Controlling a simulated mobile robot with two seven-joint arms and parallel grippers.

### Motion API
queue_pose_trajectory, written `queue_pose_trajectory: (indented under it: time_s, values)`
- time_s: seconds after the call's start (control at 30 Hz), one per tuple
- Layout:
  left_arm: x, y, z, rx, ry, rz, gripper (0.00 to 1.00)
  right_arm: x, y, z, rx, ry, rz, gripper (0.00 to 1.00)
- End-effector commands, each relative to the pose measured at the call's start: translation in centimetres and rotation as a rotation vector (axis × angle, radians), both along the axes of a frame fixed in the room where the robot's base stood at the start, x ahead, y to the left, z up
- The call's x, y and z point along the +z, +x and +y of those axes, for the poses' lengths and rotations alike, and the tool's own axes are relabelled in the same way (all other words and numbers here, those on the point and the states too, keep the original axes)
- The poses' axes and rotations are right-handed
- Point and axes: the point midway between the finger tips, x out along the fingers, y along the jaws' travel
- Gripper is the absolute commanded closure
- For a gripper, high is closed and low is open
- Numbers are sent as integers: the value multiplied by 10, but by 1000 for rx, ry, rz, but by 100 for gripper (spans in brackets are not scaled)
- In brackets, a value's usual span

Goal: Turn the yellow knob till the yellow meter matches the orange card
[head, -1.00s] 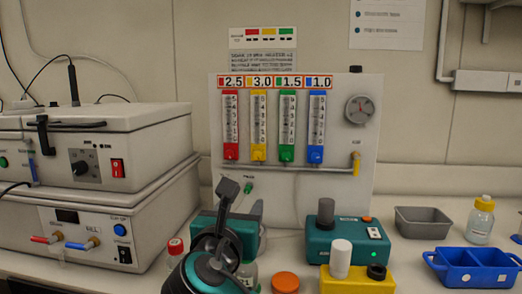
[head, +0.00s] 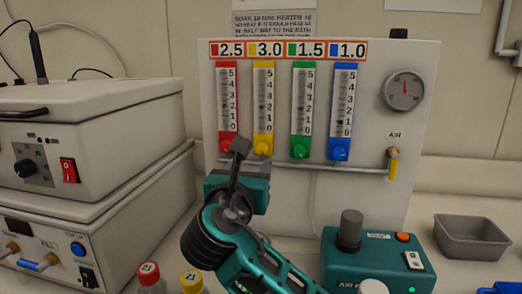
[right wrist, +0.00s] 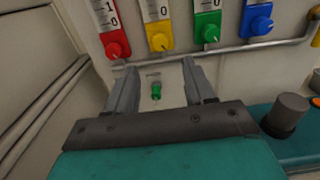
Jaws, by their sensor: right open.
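The yellow meter (head: 264,100) is an upright scale tube on the white panel, between the red and green meters. Its yellow knob (head: 263,148) is at the bottom and also shows in the right wrist view (right wrist: 159,42). The orange-edged card (head: 288,49) above reads 2.5 red, 3.0 yellow, 1.5 green, 1.0 blue. The yellow meter's reading is too small to tell surely. My right gripper (head: 240,150) is open and empty, just below and in front of the red and yellow knobs. In the right wrist view, its fingers (right wrist: 161,68) point at the panel below the yellow knob. My left gripper is not in view.
Red (head: 228,145), green (head: 300,150) and blue (head: 339,149) knobs flank the yellow one closely. A pipe (head: 370,170) runs just below them. A teal pump box (head: 375,265) stands at the front right.

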Motion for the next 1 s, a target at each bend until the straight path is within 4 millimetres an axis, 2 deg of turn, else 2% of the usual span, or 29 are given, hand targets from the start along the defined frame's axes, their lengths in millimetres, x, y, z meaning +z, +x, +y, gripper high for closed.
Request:
queue_pose_trajectory:
  time_s: [0.2,0.4,0.63,0.93,1.0]
  values:
    - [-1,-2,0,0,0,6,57,1,48,-10,-4,-2,0,47]
    - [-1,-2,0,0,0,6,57,0,78,-16,-2,-2,1,47]
    - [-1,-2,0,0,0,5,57,0,94,-19,0,-1,0,47]
    - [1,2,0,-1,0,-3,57,0,96,-19,0,0,1,47]
    - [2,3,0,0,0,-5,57,0,96,-19,0,0,1,51]
